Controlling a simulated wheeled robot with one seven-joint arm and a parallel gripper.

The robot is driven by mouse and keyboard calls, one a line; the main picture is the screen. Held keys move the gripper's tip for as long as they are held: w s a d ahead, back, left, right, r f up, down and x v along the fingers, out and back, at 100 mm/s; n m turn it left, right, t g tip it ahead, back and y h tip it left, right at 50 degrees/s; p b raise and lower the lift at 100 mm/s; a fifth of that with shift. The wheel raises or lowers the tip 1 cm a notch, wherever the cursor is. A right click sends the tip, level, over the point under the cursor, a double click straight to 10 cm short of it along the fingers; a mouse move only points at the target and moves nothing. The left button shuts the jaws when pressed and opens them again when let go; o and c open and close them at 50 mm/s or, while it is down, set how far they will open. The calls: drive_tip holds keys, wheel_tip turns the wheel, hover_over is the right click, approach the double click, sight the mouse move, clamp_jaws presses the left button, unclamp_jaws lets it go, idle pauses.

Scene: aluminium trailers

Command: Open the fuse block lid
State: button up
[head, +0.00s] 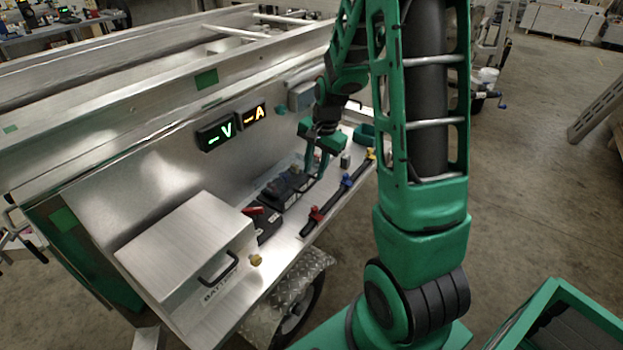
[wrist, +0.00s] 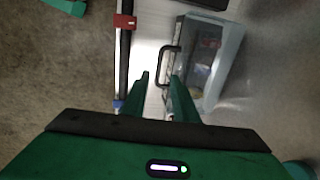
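The fuse block (wrist: 212,62) is a grey box with a see-through lid, and the lid looks shut. A black bar handle (wrist: 165,64) stands on its left side in the wrist view. In the head view my gripper (head: 314,178) reaches down beside the fuse block.
A black rod with red and blue clamps (head: 315,214) runs along the shelf's front edge. A metal battery box (head: 185,250) with a handle stands left. A black box (head: 265,224) with a red part lies between. Lit displays (head: 216,133) hang on the wall behind.

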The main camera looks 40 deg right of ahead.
sight(312, 185)
drive_tip(key=shift+w+a+f, duration=0.1)
drive_tip(key=shift+w+f, duration=0.1)
drive_tip(key=shift+f, duration=0.95)
drive_tip(key=shift+w+a+f, duration=0.1)
drive_tip(key=shift+w+f, duration=0.05)
drive_tip(key=shift+f, duration=0.95)
clamp_jaws()
drive_tip(key=shift+w+r, duration=0.15)
drive_tip(key=shift+w, duration=0.1)
